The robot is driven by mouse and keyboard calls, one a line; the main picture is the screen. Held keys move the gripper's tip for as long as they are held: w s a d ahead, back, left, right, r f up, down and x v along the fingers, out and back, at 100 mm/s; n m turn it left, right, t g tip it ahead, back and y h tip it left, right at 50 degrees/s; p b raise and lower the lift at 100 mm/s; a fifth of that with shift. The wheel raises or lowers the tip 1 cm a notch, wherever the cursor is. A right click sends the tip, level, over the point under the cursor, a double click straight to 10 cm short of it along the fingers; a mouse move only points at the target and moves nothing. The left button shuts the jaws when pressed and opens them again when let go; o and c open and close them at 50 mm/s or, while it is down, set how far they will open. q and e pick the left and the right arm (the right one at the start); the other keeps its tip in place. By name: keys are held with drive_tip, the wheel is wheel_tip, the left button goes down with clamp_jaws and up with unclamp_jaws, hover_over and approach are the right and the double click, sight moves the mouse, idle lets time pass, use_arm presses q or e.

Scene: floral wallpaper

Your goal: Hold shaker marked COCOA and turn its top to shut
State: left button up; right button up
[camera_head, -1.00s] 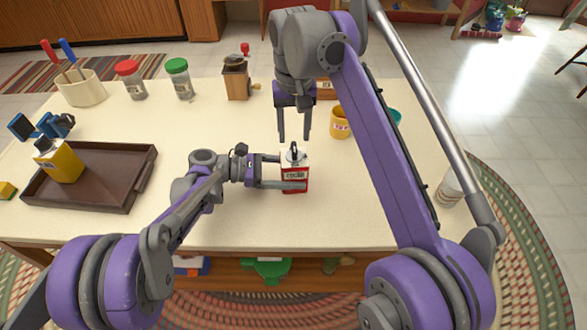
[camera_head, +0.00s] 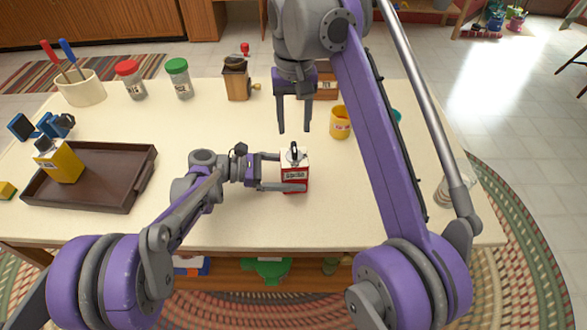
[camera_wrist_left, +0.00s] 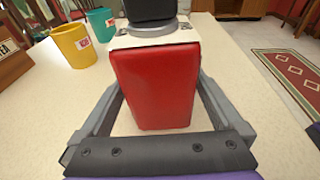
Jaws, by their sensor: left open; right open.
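The shaker (camera_head: 295,174), a red and white box with a dark top (camera_head: 294,152), stands upright on the table; its small label is too blurred to read surely. The wrist view shows its plain red side (camera_wrist_left: 155,85) and part of the black top (camera_wrist_left: 150,14). My left gripper (camera_head: 288,172) is open, with one finger on each side of the shaker; gaps show beside its red side in the wrist view. My right gripper (camera_head: 294,131) points down, open and empty, apart from the shaker and above or behind its top.
A yellow mug (camera_head: 340,123) and a teal mug (camera_head: 397,115) stand behind right. A brown tray (camera_head: 115,193) holds a yellow object (camera_head: 60,163) at left. A grinder (camera_head: 236,80), red-lidded jar (camera_head: 130,80) and green-lidded jar (camera_head: 180,79) stand behind. The table front is clear.

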use_arm(q)
drive_tip(key=v, duration=1.2)
drive_tip(key=shift+r, duration=0.1)
